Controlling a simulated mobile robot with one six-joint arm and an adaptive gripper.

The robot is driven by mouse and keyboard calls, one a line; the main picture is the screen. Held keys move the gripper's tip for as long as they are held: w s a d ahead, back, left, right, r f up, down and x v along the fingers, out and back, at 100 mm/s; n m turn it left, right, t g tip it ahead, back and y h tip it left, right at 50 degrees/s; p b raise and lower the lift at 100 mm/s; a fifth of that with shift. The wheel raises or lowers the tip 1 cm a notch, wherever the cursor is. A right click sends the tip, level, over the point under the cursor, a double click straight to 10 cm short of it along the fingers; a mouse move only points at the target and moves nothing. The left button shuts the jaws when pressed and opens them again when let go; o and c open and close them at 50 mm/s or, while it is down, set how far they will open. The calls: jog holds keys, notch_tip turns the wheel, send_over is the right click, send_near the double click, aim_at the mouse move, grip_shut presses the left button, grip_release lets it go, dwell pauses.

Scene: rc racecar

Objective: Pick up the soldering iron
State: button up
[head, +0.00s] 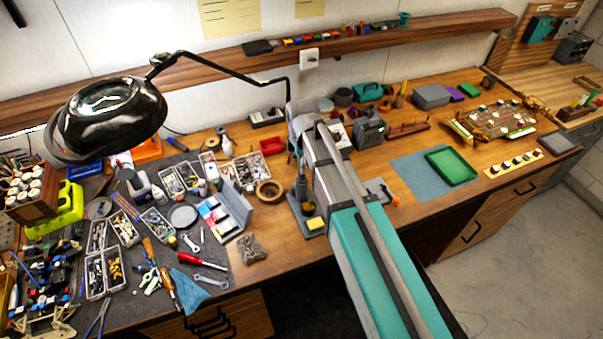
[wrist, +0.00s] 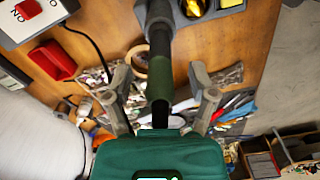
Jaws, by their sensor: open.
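The soldering iron (wrist: 159,78) has a dark green and black handle and stands in its holder (wrist: 190,12). In the wrist view the handle runs between the two fingers of my gripper (wrist: 161,92). The fingers are apart, with visible gaps on both sides of the handle. In the head view the iron (head: 301,188) stands upright in the grey stand with a yellow sponge (head: 314,223), left of my arm. My gripper is mostly hidden behind my arm there.
A magnifier lamp (head: 110,110) hangs over the left of the bench. A tape roll (head: 269,191), a grey organizer (head: 232,208) and a red bin (head: 271,146) stand left of the stand. A blue mat (head: 408,172) and green tray (head: 452,166) lie to the right.

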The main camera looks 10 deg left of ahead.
dwell(0.5)
grip_shut()
